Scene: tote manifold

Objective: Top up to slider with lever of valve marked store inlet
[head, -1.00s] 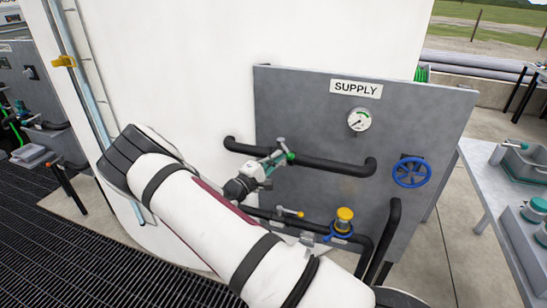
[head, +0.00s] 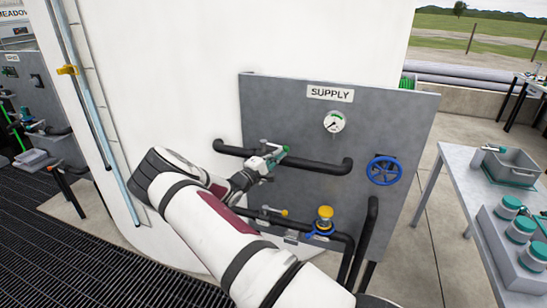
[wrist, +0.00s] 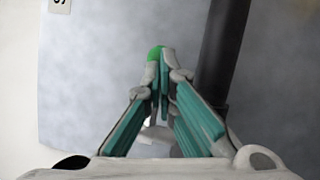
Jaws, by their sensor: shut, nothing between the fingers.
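The yellow slider (head: 67,70) sits high on the pale blue sight tube (head: 90,110) on the white tank's side. A valve on the upper black pipe of the SUPPLY panel (head: 400,120) is partly hidden by my gripper. My gripper (head: 270,160) is at this valve, with its fingers shut and nothing between them. In the wrist view the teal fingers (wrist: 161,84) meet just below a green tip (wrist: 155,52), apparently the lever's end. I cannot tell whether they touch. I cannot read a store inlet mark.
The panel has a gauge (head: 334,122), a blue handwheel (head: 384,170), a small yellow-ended lever (head: 284,212) and a yellow-capped valve (head: 325,213) on the lower pipe. A grey table (head: 455,165) with a bin and teal-lidded jars stands right. Dark grating lies at left.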

